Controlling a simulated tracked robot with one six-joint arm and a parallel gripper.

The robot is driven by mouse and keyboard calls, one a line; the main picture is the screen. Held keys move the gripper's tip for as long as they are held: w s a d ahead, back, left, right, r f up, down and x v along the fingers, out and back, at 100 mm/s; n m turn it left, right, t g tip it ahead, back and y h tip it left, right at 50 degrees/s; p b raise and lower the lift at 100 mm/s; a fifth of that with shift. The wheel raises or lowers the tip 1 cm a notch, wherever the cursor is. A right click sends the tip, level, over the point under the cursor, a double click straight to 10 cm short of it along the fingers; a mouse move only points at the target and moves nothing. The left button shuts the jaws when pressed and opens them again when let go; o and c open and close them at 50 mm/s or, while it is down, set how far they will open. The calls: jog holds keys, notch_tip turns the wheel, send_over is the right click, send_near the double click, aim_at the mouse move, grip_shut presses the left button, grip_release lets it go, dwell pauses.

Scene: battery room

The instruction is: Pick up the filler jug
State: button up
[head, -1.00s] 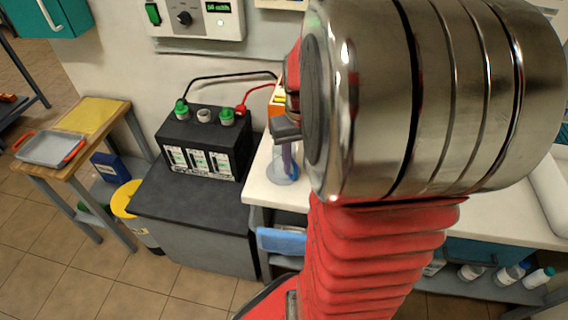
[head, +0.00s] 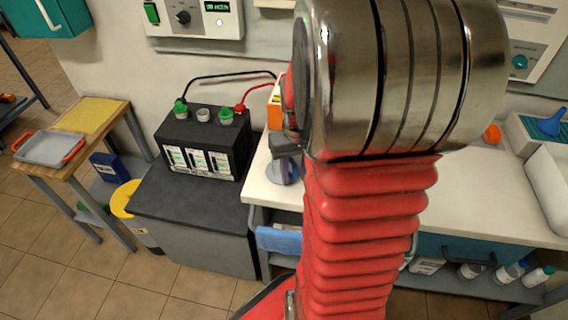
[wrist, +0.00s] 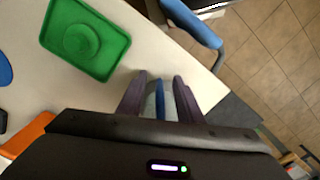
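I take the clear container with a blue part (head: 285,172) on the white bench, just right of the black battery, to be the filler jug. My gripper (head: 286,143) is at its upper part, largely hidden by my wrist link in the head view. In the wrist view, the pale and blue part of the jug (wrist: 160,101) lies between the two dark fingers of my gripper (wrist: 159,90). The fingers stand apart, one on each side of it. I see no clear contact. The jug's lower part is hidden in the wrist view.
A green tray (wrist: 106,62) lies on the bench beside the gripper. A black battery (head: 205,143) with cables stands left of the bench. A blue cloth-like roll (wrist: 190,22) hangs at the bench's edge. A blue funnel (head: 550,122) lies far right.

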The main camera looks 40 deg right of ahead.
jog(key=shift+c, duration=0.5)
grip_shut()
